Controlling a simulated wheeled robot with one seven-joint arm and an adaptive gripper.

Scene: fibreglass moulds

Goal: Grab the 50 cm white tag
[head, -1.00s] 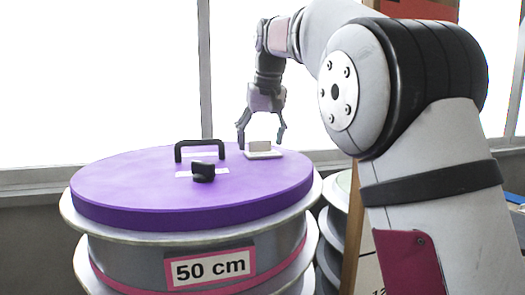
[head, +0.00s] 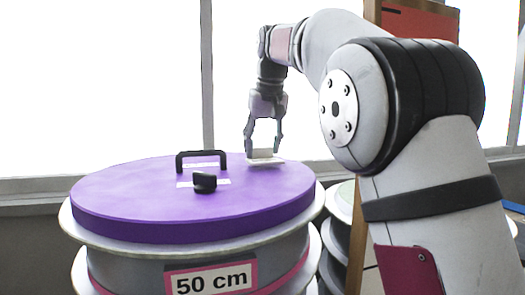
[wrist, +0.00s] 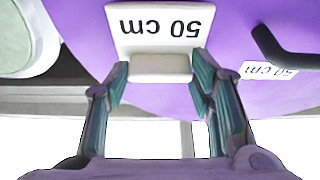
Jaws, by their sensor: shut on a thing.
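The white tag (head: 264,153) is a flat plate with a raised block on it, at the right back of the purple round lid (head: 130,200). In the wrist view its plate (wrist: 160,22) reads "50 cm" upside down, with the block (wrist: 160,68) nearer my gripper. My gripper (head: 264,147) points down at the tag, with its fingers on either side of the block.
A black handle (head: 201,155) and a black knob (head: 204,182) stand on the lid, left of the tag. A flat white "50 cm" label (wrist: 268,70) lies by the handle. A "50 cm" sign (head: 212,279) is on the drum's front. Other stacked moulds (head: 340,200) stand at the right.

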